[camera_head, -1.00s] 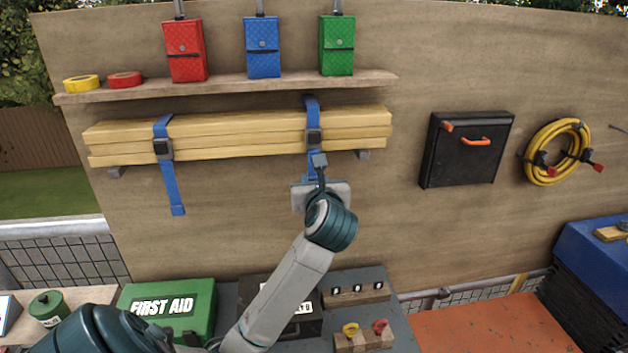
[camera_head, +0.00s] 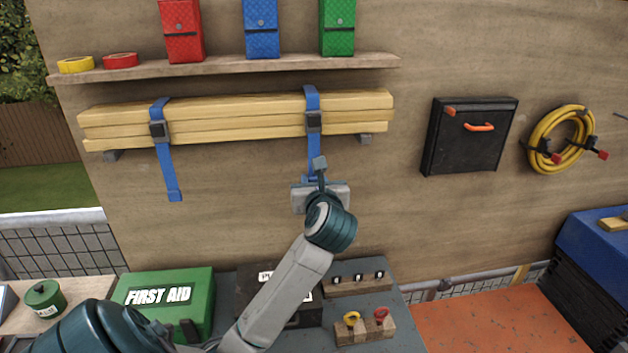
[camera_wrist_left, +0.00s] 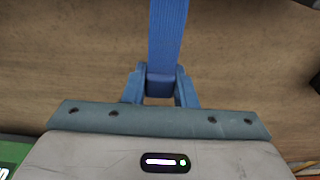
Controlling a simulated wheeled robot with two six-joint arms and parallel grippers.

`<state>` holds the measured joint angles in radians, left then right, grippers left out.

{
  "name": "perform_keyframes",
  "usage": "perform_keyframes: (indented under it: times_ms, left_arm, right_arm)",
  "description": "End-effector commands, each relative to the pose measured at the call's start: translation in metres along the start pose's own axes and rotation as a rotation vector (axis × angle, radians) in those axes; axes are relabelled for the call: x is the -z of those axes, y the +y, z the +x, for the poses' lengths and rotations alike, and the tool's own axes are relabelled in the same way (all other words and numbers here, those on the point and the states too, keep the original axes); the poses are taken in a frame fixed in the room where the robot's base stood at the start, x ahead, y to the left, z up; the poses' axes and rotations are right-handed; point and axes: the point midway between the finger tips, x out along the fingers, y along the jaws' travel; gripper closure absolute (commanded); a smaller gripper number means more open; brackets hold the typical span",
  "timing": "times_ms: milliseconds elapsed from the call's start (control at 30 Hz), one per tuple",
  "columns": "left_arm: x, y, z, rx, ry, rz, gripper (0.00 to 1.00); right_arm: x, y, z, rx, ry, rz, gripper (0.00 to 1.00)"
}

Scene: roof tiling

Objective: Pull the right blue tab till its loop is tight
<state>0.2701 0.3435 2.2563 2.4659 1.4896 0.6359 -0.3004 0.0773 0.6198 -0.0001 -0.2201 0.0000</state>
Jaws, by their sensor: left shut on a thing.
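Two blue straps go around a stack of wooden boards (camera_head: 235,122) on the wall. The right strap (camera_head: 312,98) passes through a dark buckle (camera_head: 314,122), and its blue tab (camera_head: 311,162) hangs below. My left gripper (camera_head: 316,182) is at the lower part of this tab. In the left wrist view the gripper fingers (camera_wrist_left: 160,86) are shut on the end of the blue tab (camera_wrist_left: 168,35), which runs straight up from them. The left strap's tab (camera_head: 168,175) hangs free below its own buckle (camera_head: 158,130). My right gripper is not in view.
A shelf (camera_head: 230,72) above holds tape rolls and red, blue and green pouches. A black case (camera_head: 468,137) and a yellow hose coil (camera_head: 562,140) hang to the right. Below are a green first aid box (camera_head: 165,300) and a peg block (camera_head: 364,332).

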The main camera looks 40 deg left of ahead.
Motion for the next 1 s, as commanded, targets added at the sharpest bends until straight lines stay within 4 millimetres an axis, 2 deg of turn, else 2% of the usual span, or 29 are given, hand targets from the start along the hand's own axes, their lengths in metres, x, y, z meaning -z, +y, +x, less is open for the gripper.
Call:
perform_keyframes:
  times_ms: [100,400,433,533,567,767,867,1000]
  left_arm:
    - [0.0072,-0.0001,0.0010,0.000,0.002,0.000,0.96]
    - [0.0098,-0.0003,0.0010,0.002,0.003,0.001,0.96]
    - [0.0100,-0.0003,0.0010,0.002,0.003,0.001,0.73]
    - [0.0105,-0.0003,0.0010,0.002,0.004,0.001,0.54]
    - [0.0106,-0.0003,0.0010,0.002,0.004,0.001,0.50]
    - [0.0108,-0.0002,0.0011,0.001,0.004,0.002,0.50]
    - [0.0108,-0.0002,0.0011,0.001,0.004,0.002,0.30]
    - [0.0110,-0.0002,0.0011,0.001,0.004,0.002,0.28]
  right_arm:
    - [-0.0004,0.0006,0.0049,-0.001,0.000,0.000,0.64]
    - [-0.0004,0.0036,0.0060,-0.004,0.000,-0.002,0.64]
    - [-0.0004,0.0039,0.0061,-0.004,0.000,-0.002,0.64]
    - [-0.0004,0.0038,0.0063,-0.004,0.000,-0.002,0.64]
    - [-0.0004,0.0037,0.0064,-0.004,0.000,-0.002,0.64]
    - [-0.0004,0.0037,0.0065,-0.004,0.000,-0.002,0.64]
    - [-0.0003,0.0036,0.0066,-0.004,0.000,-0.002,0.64]
    - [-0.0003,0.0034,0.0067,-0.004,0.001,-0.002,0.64]
